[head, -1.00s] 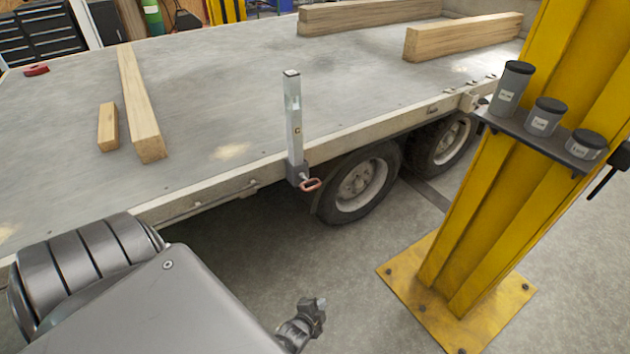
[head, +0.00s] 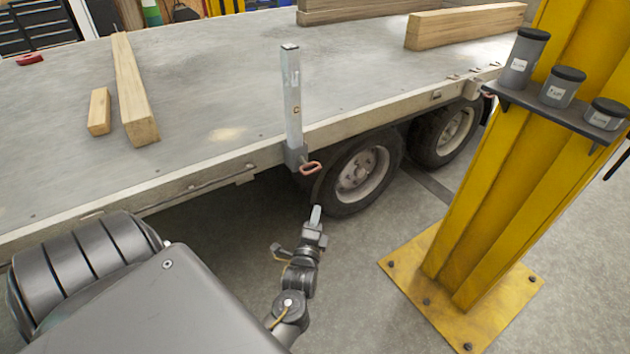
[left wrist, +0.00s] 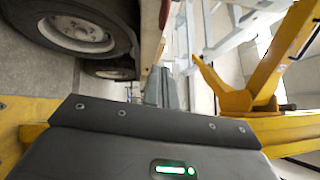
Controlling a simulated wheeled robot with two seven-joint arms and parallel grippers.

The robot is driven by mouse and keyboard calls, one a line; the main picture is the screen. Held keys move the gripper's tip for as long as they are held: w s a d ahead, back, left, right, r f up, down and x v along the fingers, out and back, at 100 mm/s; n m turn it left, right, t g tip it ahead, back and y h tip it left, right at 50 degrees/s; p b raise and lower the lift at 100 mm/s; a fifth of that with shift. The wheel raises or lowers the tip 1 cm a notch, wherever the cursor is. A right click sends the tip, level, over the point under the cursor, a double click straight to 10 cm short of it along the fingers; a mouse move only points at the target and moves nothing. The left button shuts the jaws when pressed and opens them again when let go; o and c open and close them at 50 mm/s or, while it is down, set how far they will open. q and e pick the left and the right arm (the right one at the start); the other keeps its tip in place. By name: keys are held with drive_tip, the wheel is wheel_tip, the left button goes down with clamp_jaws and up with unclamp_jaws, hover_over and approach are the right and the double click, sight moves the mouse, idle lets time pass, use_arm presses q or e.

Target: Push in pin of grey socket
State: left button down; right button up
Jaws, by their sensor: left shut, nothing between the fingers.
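The grey socket (head: 296,158) sits on the side edge of the trailer bed, with an upright metal post (head: 292,95) standing in it. The pin's red loop handle (head: 312,168) sticks out from the socket's right side. My left gripper (head: 316,212) is shut and empty, pointing up, below the handle and apart from it. In the left wrist view the gripper's grey fingers (left wrist: 162,88) show past the dark wrist housing. I cannot make out the socket or pin there. My right gripper is not in view.
The trailer bed (head: 200,110) carries timber beams (head: 133,90). Wheels (head: 360,175) stand under its edge, close behind my gripper. A yellow column (head: 480,190) with a shelf of grey canisters (head: 560,88) stands at right. Open floor lies between column and trailer.

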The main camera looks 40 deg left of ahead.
use_arm(q)
approach(318, 170)
drive_tip(key=w, duration=0.4)
drive_tip(key=shift+w+a+r+b, duration=0.1)
drive_tip(key=shift+a+b, duration=0.15)
drive_tip(key=shift+a, duration=0.35)
drive_tip(key=shift+w+a+r+b, duration=0.15)
drive_tip(key=shift+a+b, duration=0.1)
drive_tip(key=shift+a, duration=0.3)
drive_tip(key=shift+w+a, duration=0.1)
drive_tip(key=shift+a, duration=0.15)
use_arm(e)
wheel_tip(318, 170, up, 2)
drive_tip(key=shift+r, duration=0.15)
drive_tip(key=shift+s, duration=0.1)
